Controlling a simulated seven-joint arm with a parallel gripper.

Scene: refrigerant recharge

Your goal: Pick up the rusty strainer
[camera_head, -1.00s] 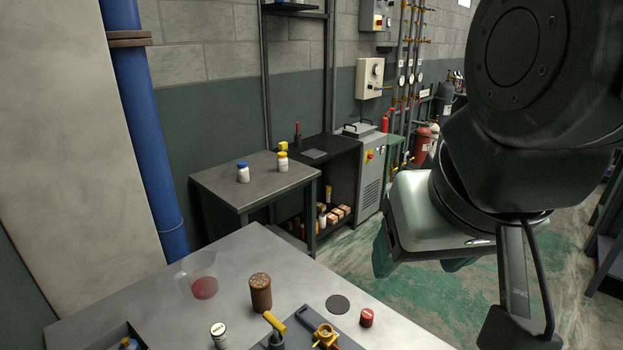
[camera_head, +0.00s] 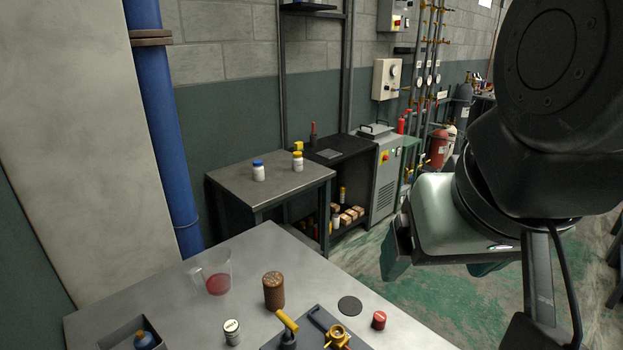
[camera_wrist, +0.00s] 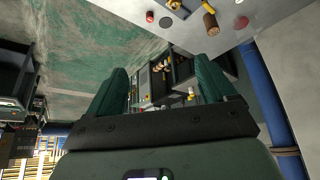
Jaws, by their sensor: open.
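The rusty strainer (camera_head: 273,290) is a brown, speckled cylinder standing upright on the grey metal table, near the middle of its visible part. It also shows near the top of the wrist view (camera_wrist: 210,25). My gripper (camera_head: 440,262) is to the right of the table in the head view, well apart from the strainer, over the green floor. In the wrist view its two green fingers (camera_wrist: 162,85) are spread with nothing held between them.
Around the strainer are a clear beaker with red contents (camera_head: 216,280), a white jar (camera_head: 232,332), a yellow-handled tool (camera_head: 288,322), a brass fitting (camera_head: 338,335), a black disc (camera_head: 350,305) and a red-capped item (camera_head: 379,320). A blue pipe (camera_head: 165,130) rises behind the table.

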